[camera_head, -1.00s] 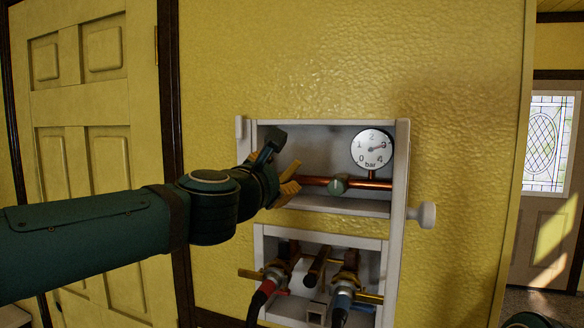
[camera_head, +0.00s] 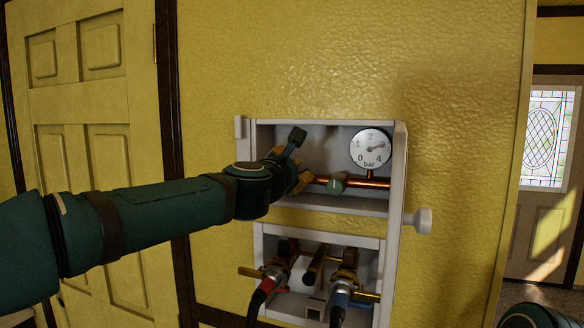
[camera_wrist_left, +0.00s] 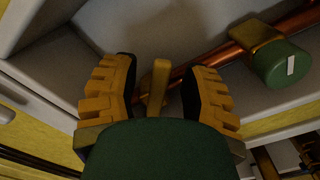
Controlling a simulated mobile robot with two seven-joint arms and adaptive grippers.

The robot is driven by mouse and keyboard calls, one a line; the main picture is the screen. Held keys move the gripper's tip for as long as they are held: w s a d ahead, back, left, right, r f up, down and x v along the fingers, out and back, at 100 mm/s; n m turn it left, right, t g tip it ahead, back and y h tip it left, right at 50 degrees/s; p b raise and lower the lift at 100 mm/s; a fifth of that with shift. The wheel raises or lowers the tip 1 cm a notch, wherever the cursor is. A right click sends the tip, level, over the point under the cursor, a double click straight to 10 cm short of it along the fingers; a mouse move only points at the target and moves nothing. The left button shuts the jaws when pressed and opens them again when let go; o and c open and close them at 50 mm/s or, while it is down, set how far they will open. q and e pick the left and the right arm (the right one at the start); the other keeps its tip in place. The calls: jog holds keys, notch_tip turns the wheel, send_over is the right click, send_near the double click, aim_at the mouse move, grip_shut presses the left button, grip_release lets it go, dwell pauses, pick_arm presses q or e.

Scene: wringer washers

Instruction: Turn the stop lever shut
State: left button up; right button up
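A brass lever (camera_wrist_left: 158,85) stands out from the copper pipe in the left wrist view, and I take it for the stop lever. My left gripper (camera_wrist_left: 158,92) is open, with one ridged yellow finger on each side of the lever. Gaps show between the lever and both fingers. In the head view my left gripper (camera_head: 302,180) is inside the upper wall box, at the left part of the copper pipe (camera_head: 375,183), and hides the lever. My right gripper is not in view.
A green knob (camera_wrist_left: 284,64) on a brass body sits on the pipe, right of the gripper. A round bar gauge (camera_head: 370,148) stands above the pipe. The white upper box (camera_head: 402,160) has an open door with a knob. Below, a second box (camera_head: 258,240) holds taps and hoses.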

pick_arm(q)
grip_shut()
jog(key=shift+m, duration=0.3)
jog(key=m, duration=0.2)
jog(key=shift+s+d+f+m, duration=0.15)
jog(key=shift+d+f+m, duration=0.15)
jog(key=shift+d+f, duration=0.1)
jog(key=shift+s+d+f+m+p, duration=0.1)
jog(key=shift+f+m+p, duration=0.2)
jog(key=shift+m, duration=0.65)
jog(key=shift+d+f+m+p, duration=0.1)
jog(key=shift+f+m, duration=0.25)
jog(key=shift+m, duration=0.6)
jog(key=shift+o, duration=1)
grip_release()
jog(key=shift+f, duration=0.1)
